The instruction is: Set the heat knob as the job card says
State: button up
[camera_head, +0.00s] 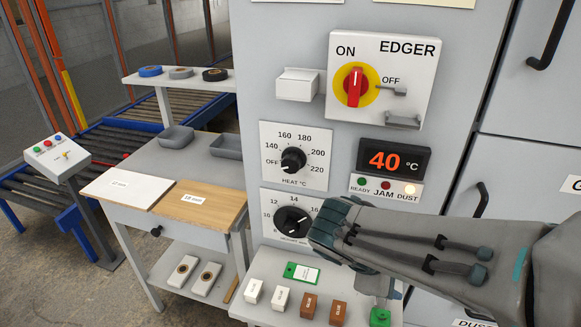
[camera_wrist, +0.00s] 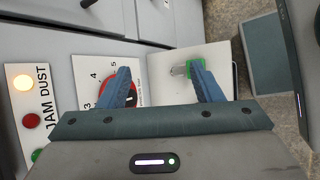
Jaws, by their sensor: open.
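The heat knob (camera_head: 292,159) is a black dial on a white plate marked OFF, then 140 to 220 °C. Its pointer appears to be at the lower left, near OFF. The display (camera_head: 394,160) beside it reads 40 °C. A green-edged card (camera_head: 301,272) lies on the shelf below; its print is too small to read, and I cannot tell whether it is the job card. My gripper (camera_head: 335,228) is below and right of the heat knob, overlapping the lower dial (camera_head: 290,221). In the wrist view my gripper (camera_wrist: 160,68) is open and empty, its two blue fingers apart.
The EDGER switch (camera_head: 355,86) is above, its red handle upright toward ON. The DUST lamp (camera_head: 410,189) is lit. In the wrist view a red numbered knob (camera_wrist: 130,83) and a green-tagged latch (camera_wrist: 190,68) lie beyond the fingers. Small brown and white blocks (camera_head: 309,305) line the shelf.

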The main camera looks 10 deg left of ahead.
jog(key=w+a+r+n+t+h, duration=0.1)
jog(key=w+a+r+n+t, duration=0.15)
jog(key=a+n, duration=0.25)
jog(key=n+t+y+b, duration=0.1)
jog(key=n+t+y, duration=0.3)
jog(key=n+t, duration=0.75)
send_near(289, 167)
jog(key=shift+n+g, duration=0.3)
jog(key=shift+n, duration=0.15)
jog(key=x, duration=1)
jog(key=shift+w+a+r, duration=0.1)
jog(key=shift+r, duration=0.1)
jog(key=c, duration=0.7)
jog(key=shift+c, duration=1.4)
jog(key=shift+o, duration=0.2)
